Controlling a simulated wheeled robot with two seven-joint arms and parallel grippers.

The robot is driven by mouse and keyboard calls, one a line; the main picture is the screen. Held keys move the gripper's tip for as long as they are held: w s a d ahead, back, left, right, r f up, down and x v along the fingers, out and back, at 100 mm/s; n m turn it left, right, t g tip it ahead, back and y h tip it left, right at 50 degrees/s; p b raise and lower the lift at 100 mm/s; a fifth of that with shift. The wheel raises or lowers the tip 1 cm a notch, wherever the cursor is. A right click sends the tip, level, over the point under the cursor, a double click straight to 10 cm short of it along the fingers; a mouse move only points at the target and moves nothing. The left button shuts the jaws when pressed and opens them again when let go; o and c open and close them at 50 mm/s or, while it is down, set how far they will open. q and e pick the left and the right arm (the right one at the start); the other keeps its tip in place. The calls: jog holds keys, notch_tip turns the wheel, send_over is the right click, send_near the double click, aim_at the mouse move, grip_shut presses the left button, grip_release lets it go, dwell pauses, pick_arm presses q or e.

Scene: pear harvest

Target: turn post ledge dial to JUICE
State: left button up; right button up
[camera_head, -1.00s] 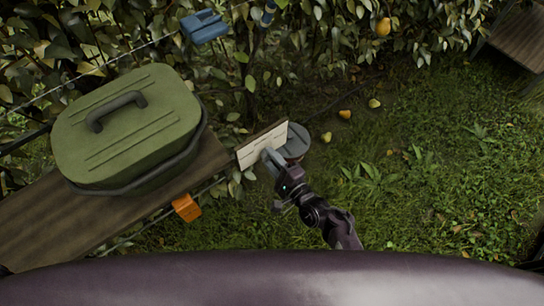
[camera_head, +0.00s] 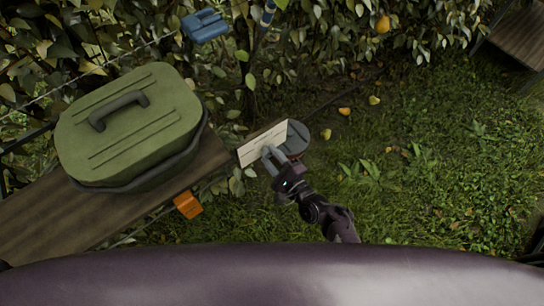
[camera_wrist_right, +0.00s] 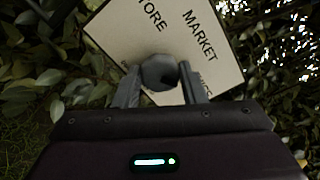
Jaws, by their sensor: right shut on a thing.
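The dial's white label plate (camera_head: 259,146) stands tilted at the right end of the wooden ledge in the head view. In the right wrist view the plate (camera_wrist_right: 150,35) shows the words STORE and MARKET, with a third word partly covered near the knob. The round grey dial knob (camera_wrist_right: 159,71) sits at the plate's lower part. My right gripper (camera_head: 270,156) is at the plate, its fingers shut on the knob from both sides, as the right wrist view (camera_wrist_right: 160,88) shows. The pointer's setting cannot be read. My left gripper is not in view.
A green lidded box (camera_head: 130,125) stands on the wooden ledge (camera_head: 60,225). An orange clip (camera_head: 187,204) hangs at the ledge's front edge, and a blue one (camera_head: 204,25) on the wire. A round grey lid-like object (camera_head: 296,137) is behind the plate. Open grass lies right.

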jog(key=o, duration=1)
jog(key=v, duration=0.8)
jog(key=shift+w, duration=0.1)
